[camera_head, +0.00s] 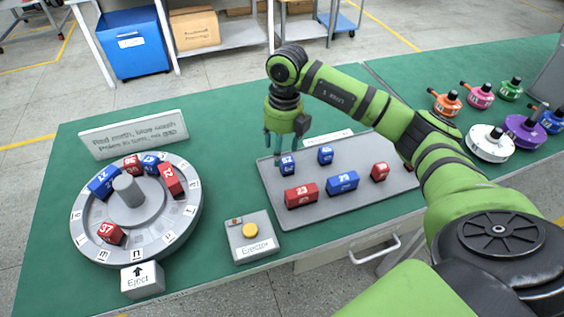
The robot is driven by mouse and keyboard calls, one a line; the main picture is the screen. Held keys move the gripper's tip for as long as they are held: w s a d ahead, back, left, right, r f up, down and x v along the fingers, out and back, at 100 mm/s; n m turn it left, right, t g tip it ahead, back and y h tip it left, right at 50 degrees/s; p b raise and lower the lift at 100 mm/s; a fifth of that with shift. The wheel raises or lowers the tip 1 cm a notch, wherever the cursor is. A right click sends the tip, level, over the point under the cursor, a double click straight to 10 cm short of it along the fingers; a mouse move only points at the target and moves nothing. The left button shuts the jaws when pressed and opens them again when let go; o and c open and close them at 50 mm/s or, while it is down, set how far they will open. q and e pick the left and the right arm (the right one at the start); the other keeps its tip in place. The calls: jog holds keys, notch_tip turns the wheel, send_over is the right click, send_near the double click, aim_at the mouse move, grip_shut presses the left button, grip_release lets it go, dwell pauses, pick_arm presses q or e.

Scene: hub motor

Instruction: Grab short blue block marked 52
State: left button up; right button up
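A short blue block (287,164) stands at the back left of the grey tray (272,205); its white number is too small to read surely. A second short blue block (326,156) stands to its right, number also unclear. I cannot tell which is marked 52. My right gripper (281,150) points down just above and behind the left short blue block. Its fingers are apart with nothing visible between them, and I cannot tell if they touch the block. My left gripper is not in view.
The tray also holds a long blue block (342,183), a long red block (301,196) and a short red block (379,172). A round grey dial (84,220) with several blocks stands left. A button box (251,238) stands in front. Coloured motors (490,143) stand right.

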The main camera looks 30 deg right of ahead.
aim_at(287, 160)
jog(key=shift+d+r+h, duration=0.2)
jog(key=shift+d+h, duration=0.2)
jog(key=shift+d, duration=0.4)
jog(key=shift+s+d+f, duration=0.1)
jog(key=shift+d+f, duration=0.05)
jog(key=shift+f, duration=0.1)
notch_tip(287, 160, down, 5)
jog(key=shift+f+p, duration=0.2)
jog(key=shift+p, duration=1)
jog(key=shift+f, duration=0.45)
grip_shut()
grip_release()
jog(key=shift+r, duration=0.1)
